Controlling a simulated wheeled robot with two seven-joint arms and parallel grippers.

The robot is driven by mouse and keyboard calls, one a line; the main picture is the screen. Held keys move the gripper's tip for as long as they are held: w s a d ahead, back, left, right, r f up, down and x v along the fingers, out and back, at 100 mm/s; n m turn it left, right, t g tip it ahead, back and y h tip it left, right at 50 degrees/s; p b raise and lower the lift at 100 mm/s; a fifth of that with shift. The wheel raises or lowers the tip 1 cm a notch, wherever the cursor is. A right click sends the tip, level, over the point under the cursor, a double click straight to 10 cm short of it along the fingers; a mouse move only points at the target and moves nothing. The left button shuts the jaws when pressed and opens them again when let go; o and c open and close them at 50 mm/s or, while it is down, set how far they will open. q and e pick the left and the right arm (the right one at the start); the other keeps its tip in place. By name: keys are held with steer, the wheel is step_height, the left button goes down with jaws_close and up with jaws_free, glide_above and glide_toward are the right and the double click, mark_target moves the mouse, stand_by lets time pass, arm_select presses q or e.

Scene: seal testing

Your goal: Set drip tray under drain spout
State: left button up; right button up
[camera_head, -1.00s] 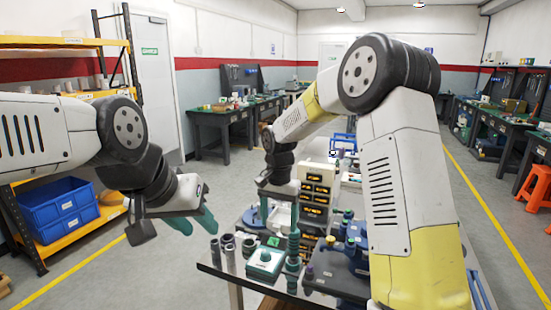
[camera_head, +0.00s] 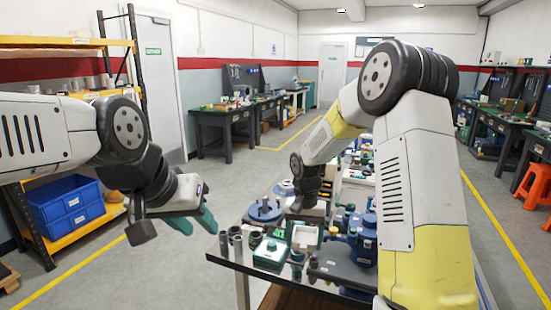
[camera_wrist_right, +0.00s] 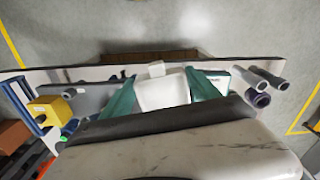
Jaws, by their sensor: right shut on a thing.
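The white drip tray (camera_wrist_right: 163,92) sits between the two green fingers of my right gripper (camera_wrist_right: 163,86) in the right wrist view. That gripper is shut on it. In the head view the pale tray (camera_head: 305,239) shows below my right wrist, over the near part of the bench, left of a blue apparatus (camera_head: 362,240). I cannot make out the drain spout clearly. Whether the tray touches the bench is unclear. My left gripper (camera_head: 192,222) hangs left of the bench, its green fingers apart and empty.
A green-and-white box (camera_head: 271,253) and several dark cylinders (camera_head: 236,240) stand at the bench's left corner. A yellow block (camera_wrist_right: 50,110) shows in the wrist view. Blue bins (camera_head: 68,207) sit on the left rack. The floor left of the bench is clear.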

steer(key=s+d+f+n, duration=0.2)
steer(key=s+d+f, duration=0.2)
steer(key=d+f, duration=0.2)
steer(key=shift+d, duration=0.55)
